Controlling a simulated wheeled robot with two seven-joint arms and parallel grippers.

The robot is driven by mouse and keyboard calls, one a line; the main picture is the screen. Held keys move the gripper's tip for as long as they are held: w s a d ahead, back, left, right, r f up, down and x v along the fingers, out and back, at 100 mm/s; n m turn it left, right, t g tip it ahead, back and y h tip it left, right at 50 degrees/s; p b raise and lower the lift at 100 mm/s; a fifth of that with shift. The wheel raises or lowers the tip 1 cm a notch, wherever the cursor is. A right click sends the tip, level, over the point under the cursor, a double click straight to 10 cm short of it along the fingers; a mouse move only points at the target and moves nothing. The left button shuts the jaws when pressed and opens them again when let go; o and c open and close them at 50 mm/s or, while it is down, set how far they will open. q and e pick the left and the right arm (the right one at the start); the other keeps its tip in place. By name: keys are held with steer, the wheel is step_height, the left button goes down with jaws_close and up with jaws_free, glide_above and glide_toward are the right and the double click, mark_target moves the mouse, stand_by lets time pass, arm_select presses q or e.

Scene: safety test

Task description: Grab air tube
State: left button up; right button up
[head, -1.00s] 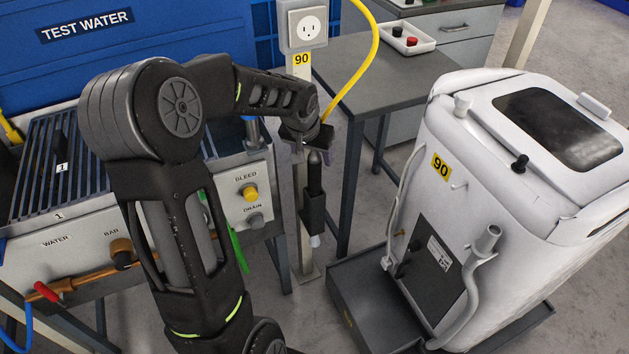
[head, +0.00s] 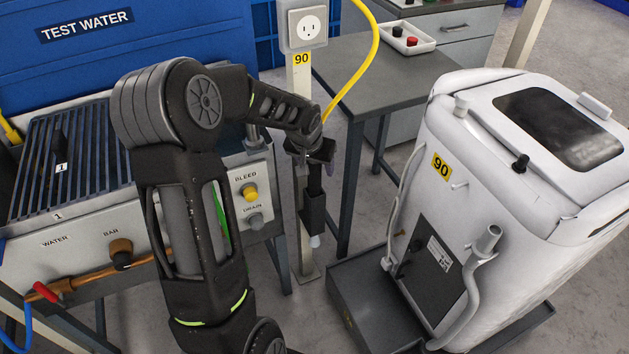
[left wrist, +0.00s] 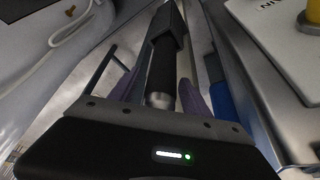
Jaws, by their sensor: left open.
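A black tube with a pale tip (head: 314,215) stands upright in a black holder on the light post. It may be the air tube; no label shows. My left gripper (head: 312,155) is at its upper end, hiding the top. In the left wrist view the black tube (left wrist: 163,70) with its silvery end runs between the two open purplish fingers (left wrist: 160,88). I cannot tell whether the fingers touch it. A yellow hose (head: 372,45) curves down behind the gripper. My right gripper is not in view.
A white machine (head: 455,150) marked 90 stands on a dark tray (head: 360,300) at the right. A grey table (head: 370,70) is behind the gripper. The test water bench (head: 60,265) with bleed and drain knobs is on the left. The post carries a socket (head: 307,27).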

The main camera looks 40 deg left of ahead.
arm_select(q)
jaws_close()
stand_by(0.6)
